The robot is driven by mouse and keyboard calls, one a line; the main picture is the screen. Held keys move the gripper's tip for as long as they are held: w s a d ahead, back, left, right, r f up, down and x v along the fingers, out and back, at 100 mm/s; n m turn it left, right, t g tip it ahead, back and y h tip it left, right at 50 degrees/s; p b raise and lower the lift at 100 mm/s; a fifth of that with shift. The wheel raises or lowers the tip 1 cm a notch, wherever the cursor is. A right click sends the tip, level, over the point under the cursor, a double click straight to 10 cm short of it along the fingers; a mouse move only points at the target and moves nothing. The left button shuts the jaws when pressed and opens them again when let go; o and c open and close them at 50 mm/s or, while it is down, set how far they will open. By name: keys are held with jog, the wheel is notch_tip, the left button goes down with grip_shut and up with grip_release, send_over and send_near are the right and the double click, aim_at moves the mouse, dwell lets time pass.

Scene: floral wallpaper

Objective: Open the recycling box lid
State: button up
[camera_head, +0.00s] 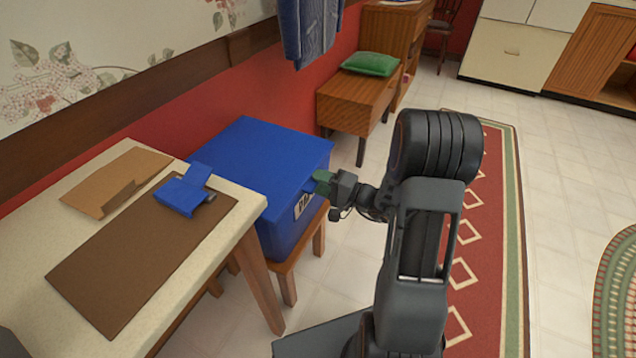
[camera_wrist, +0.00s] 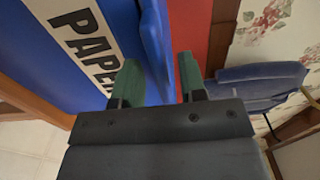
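The recycling box (camera_head: 262,150) is blue and stands on a low wooden stand beside the table. Its lid is down. A white label reading "PAPER" (camera_wrist: 82,35) is on its front face, large in the wrist view. A raised blue lip (camera_wrist: 154,45) runs along the lid's edge. My gripper (camera_head: 319,183) is at the upper front edge of the box. In the wrist view, its green fingers (camera_wrist: 160,80) stand apart, with the blue lip between them and a gap towards the right finger. Whether a finger touches the lip cannot be told.
A table (camera_head: 230,210) at the left holds a brown mat, a cardboard piece and a small blue object (camera_head: 185,192). A blue garment (camera_head: 308,30) hangs above the box. A wooden cabinet with a green cushion (camera_head: 371,64) stands behind. Floor and a red rug (camera_head: 500,190) lie to the right.

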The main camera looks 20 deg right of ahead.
jog(key=shift+w+a, duration=0.3)
grip_shut()
dwell(0.3)
jog(key=shift+r, duration=0.1)
